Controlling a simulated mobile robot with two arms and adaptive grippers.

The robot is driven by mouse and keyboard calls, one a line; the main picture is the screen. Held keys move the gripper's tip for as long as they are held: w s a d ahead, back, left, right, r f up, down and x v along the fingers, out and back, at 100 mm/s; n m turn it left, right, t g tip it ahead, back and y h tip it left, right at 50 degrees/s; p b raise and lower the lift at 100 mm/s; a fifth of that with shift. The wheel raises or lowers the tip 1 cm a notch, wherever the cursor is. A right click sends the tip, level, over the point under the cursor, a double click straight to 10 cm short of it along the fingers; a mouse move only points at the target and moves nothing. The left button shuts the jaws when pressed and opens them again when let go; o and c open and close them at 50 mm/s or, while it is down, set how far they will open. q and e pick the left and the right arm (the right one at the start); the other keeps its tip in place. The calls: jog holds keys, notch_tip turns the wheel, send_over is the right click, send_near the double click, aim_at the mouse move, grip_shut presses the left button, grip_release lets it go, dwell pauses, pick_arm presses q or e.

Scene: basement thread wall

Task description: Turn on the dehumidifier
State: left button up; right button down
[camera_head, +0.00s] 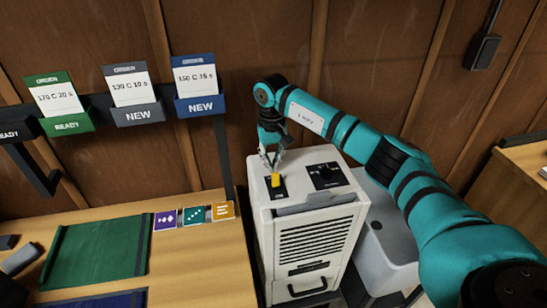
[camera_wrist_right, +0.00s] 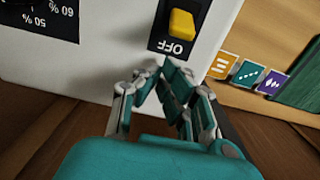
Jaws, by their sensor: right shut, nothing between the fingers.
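The white dehumidifier (camera_head: 318,240) stands right of the wooden table in the head view, with a front grille and a dark handle below. On its top are a yellow switch (camera_head: 275,180) on a black plate and a black dial (camera_head: 325,173). In the right wrist view the yellow switch (camera_wrist_right: 181,24) sits above the word OFF. My right gripper (camera_head: 272,163) is shut and empty, just above the switch plate. In the wrist view its fingertips (camera_wrist_right: 168,66) are close to the OFF edge of the plate; whether they touch cannot be told. My left gripper is not in view.
A white basin (camera_head: 385,250) stands right of the dehumidifier. The wooden table (camera_head: 190,275) on the left holds a green mat (camera_head: 97,250) and small coloured cards (camera_head: 194,215). Card holders (camera_head: 139,113) hang on the wall behind.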

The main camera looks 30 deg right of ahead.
jog(key=shift+s+a+r+p, duration=0.1)
jog(key=shift+s+r+p, duration=0.1)
jog(key=shift+s, duration=0.3)
jog(key=shift+s+a+r+p, duration=0.1)
jog(key=shift+s+r, duration=0.1)
jog(key=shift+s, duration=0.25)
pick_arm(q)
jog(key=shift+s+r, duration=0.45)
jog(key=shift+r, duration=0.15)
pick_arm(e)
jog(key=shift+f, duration=0.1)
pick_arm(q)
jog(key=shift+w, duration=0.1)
